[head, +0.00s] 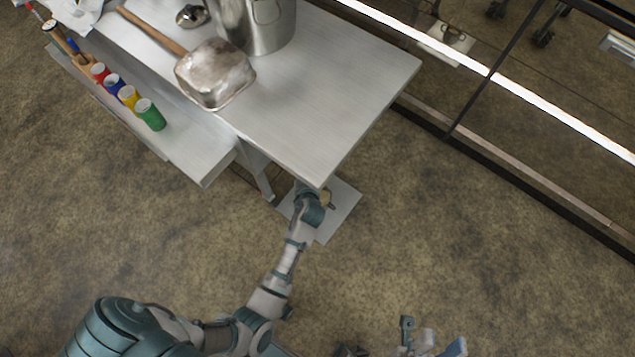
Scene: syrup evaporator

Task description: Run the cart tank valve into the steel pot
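A steel pot (262,28) stands upright on the metal table, cut off by the top edge of the head view. I cannot make out a cart tank or its valve for certain. A small brass-coloured part (327,198) shows beside my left wrist, below the table corner. My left arm reaches up to that corner; its gripper is mostly hidden by the wrist and tabletop, so its fingers cannot be read. My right gripper (432,338) is at the bottom edge, partly cut off, over the floor and away from the table. I see nothing held in it.
The metal table (345,75) also bears a wooden-handled square scoop (215,74). A side shelf (195,150) holds several coloured cylinders (151,115). A flat grey plate (345,213) lies low under the corner. A glass partition runs along the right. The floor (480,240) between is clear.

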